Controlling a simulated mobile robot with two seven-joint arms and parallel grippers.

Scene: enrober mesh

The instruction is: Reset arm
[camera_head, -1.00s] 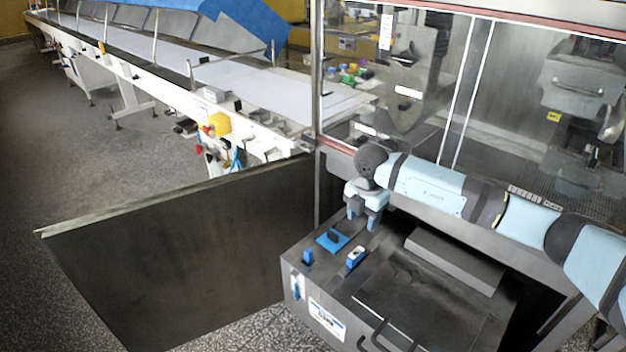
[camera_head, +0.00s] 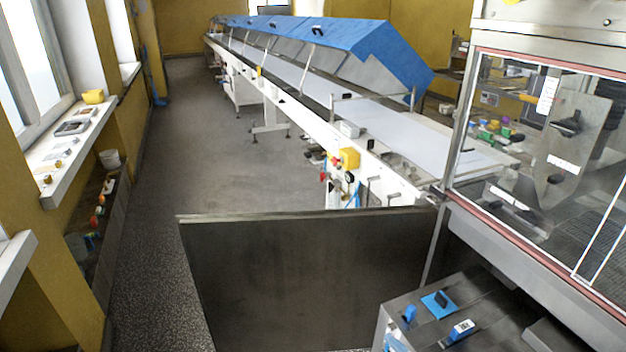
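Neither of my grippers nor my arms show in the head view now.
A dark upright panel (camera_head: 300,280) stands open across the front middle. A long white conveyor (camera_head: 385,120) with blue covers (camera_head: 350,38) runs back behind it. Window sills (camera_head: 75,140) with small items line the left wall. The floor (camera_head: 190,140) between wall and conveyor is clear.

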